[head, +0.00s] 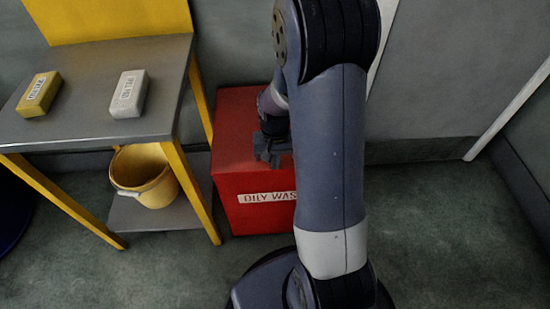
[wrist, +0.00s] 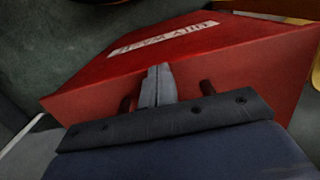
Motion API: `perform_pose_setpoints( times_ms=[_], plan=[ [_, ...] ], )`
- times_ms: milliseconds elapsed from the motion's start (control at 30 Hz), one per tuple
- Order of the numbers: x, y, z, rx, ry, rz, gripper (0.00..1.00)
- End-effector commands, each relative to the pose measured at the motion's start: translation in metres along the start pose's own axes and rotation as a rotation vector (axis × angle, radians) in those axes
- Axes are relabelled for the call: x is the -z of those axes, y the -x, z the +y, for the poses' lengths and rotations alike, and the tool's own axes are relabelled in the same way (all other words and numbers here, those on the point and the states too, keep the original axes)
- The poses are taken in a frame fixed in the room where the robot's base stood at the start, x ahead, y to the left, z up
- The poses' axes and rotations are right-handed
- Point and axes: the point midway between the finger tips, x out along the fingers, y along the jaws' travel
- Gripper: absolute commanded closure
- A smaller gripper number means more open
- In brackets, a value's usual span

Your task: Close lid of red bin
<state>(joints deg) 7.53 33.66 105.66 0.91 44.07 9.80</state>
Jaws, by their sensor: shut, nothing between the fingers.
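The red bin (head: 255,205) stands on the floor to the right of the table, with a white oily waste label (head: 266,197) on its front. Its top is a flat red surface (head: 235,125), which looks like the lid lying down, and I see no opening. My arm hides the bin's right side. My gripper (head: 272,158) is low over the top near the front edge. In the wrist view its fingers (wrist: 157,85) are together and empty, close against the red top of the bin (wrist: 250,75); I cannot tell whether they touch.
A grey table (head: 85,100) with yellow legs stands left of the bin, holding a yellow box (head: 39,94) and a white box (head: 129,94). A yellow bucket (head: 145,178) sits on its lower shelf (head: 150,216). The floor at the right (head: 440,230) is clear.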

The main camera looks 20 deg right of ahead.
Motion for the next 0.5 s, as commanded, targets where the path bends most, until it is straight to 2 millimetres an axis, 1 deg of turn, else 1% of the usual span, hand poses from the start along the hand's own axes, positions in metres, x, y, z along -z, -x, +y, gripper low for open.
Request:
perform_pose_setpoints(
  times_ms=[33,67,367,500],
  plan=[
    [-0.0013,-0.0110,0.0001,0.000,0.000,-0.003,1.00],
    [-0.0015,-0.0120,0.0001,0.000,0.000,-0.003,1.00],
    [-0.0034,-0.0146,0.0004,-0.001,0.000,-0.008,1.00],
    [-0.0032,-0.0090,0.0003,-0.001,0.000,-0.006,1.00]
  ],
)
